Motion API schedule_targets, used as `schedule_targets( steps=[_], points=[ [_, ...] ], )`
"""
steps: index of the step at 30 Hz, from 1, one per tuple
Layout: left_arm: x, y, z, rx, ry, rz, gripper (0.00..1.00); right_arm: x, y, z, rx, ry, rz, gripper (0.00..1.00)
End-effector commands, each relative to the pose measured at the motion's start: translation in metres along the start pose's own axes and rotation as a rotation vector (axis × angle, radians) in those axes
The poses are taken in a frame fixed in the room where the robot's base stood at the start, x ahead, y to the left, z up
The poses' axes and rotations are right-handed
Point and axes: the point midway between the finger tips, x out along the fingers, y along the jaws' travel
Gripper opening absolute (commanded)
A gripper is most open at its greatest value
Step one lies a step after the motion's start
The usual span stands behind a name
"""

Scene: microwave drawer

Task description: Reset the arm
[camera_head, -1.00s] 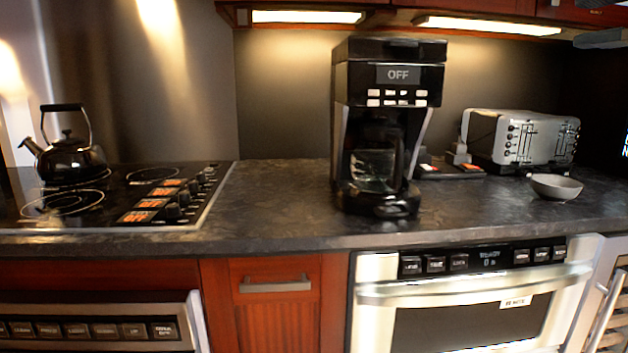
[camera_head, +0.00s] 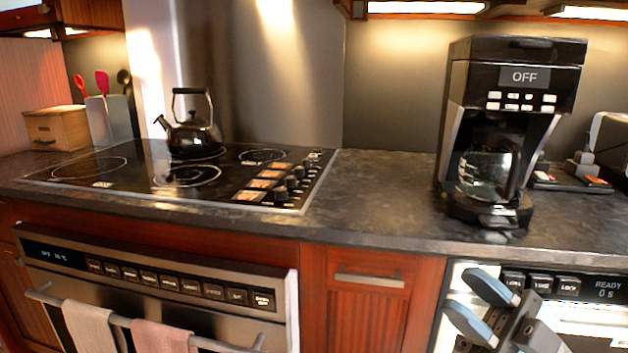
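My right gripper (camera_head: 464,291) shows at the lower right of the head view, with dark fingers and blue-grey pads. Its two fingers are spread apart with nothing between them. It is in front of the microwave drawer (camera_head: 607,288), whose panel reads "READY 0 s". The gripper hides part of the microwave's front, and the picture's edge cuts off the rest, so I cannot tell how its drawer stands. My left gripper is not in view.
A black coffee maker (camera_head: 513,75) reading "OFF" stands on the dark counter (camera_head: 385,190). A kettle (camera_head: 193,137) sits on the stovetop (camera_head: 110,168). An oven (camera_head: 150,285) with towels on its handle is below. Counter between stovetop and coffee maker is clear.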

Motion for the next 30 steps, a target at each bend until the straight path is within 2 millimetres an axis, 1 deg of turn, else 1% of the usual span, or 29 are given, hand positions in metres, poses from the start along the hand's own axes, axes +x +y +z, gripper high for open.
schedule_targets(
  steps=[1, 3, 5, 6, 8, 9, 11, 12, 16, 17, 18, 24, 30],
  points=[
    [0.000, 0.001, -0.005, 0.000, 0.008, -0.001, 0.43, -0.008, -0.013, 0.011, 0.081, -0.043, 0.099, 0.36],
    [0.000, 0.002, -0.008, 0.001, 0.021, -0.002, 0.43, -0.020, -0.031, 0.028, 0.170, -0.123, 0.218, 0.36],
    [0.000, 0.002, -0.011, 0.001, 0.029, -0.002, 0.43, -0.030, -0.047, 0.041, 0.239, -0.197, 0.297, 0.36],
    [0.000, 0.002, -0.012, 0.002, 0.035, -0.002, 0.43, -0.036, -0.058, 0.048, 0.282, -0.247, 0.339, 0.36],
    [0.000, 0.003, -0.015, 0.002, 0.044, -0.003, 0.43, -0.045, -0.075, 0.057, 0.341, -0.319, 0.387, 0.36],
    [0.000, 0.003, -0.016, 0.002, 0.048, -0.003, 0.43, -0.051, -0.087, 0.062, 0.380, -0.365, 0.413, 0.36],
    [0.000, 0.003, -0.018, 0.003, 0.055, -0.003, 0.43, -0.058, -0.104, 0.068, 0.433, -0.430, 0.442, 0.36],
    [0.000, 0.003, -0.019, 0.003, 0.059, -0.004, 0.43, -0.062, -0.116, 0.071, 0.470, -0.471, 0.456, 0.36],
    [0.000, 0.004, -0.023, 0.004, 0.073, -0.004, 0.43, -0.073, -0.155, 0.076, 0.587, -0.596, 0.483, 0.36],
    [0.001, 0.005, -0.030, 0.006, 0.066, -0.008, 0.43, -0.069, -0.153, 0.072, 0.589, -0.612, 0.482, 0.36],
    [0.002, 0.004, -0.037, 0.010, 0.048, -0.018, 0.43, -0.065, -0.145, 0.070, 0.577, -0.627, 0.480, 0.36],
    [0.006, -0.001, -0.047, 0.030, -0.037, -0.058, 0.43, -0.061, -0.134, 0.067, 0.563, -0.721, 0.487, 0.36],
    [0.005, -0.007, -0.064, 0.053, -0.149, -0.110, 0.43, -0.058, -0.118, 0.059, 0.552, -0.848, 0.496, 0.36]
  ],
)
